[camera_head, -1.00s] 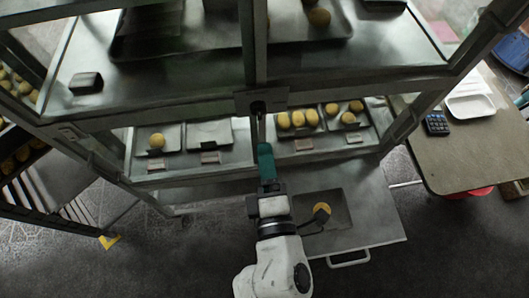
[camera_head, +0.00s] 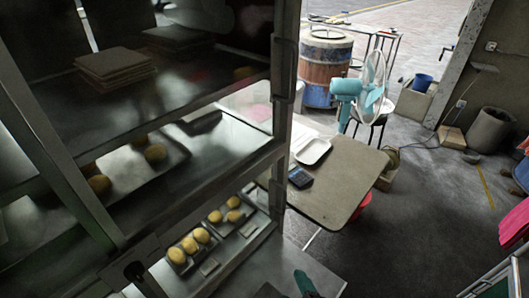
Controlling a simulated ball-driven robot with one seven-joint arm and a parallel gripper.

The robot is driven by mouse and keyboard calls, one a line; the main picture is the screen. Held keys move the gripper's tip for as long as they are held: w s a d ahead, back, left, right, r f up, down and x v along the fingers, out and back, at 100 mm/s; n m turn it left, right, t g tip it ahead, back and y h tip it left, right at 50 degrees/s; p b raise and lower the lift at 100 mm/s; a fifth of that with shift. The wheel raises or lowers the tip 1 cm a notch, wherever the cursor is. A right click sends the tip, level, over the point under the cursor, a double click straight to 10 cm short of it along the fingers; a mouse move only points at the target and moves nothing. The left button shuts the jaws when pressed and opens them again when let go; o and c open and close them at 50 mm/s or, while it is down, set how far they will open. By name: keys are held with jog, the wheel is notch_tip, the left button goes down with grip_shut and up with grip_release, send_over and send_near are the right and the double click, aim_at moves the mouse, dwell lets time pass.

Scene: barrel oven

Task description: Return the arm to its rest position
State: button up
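Only a small teal piece shows at the bottom edge of the head view, over the lower metal shelf. It looks like the teal part of my gripper (camera_head: 303,283). Its fingertips cannot be made out, so I cannot tell whether it is open or shut, or whether it holds anything. The rest of my arm is below the picture.
A metal rack (camera_head: 284,80) with trays of round buns (camera_head: 200,235) fills the left. A table (camera_head: 335,180) with a white tray (camera_head: 313,151) and calculator (camera_head: 300,177) stands right of it. Behind are a teal fan (camera_head: 372,85) and barrel (camera_head: 327,68). The right floor is mostly open.

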jog(key=s+d+f+m+g+h, duration=0.2)
jog(key=d+m, duration=0.1)
jog(key=d, duration=0.2)
jog(key=s+d+f+m+g+h, duration=0.1)
jog(key=d+f+m, duration=0.15)
jog(key=d, duration=0.35)
jog(key=s+d+f+m+g, duration=0.1)
jog(key=s+d+m+g, duration=0.3)
jog(key=s, duration=0.4)
jog(key=s+d+f+m+g, duration=0.2)
jog(key=s+d+m+g, duration=0.2)
jog(key=s+d+m, duration=0.1)
jog(key=s+d, duration=0.1)
jog(key=s, duration=0.1)
jog(key=shift+s+f+m, duration=0.2)
jog(key=shift+s+m, duration=0.15)
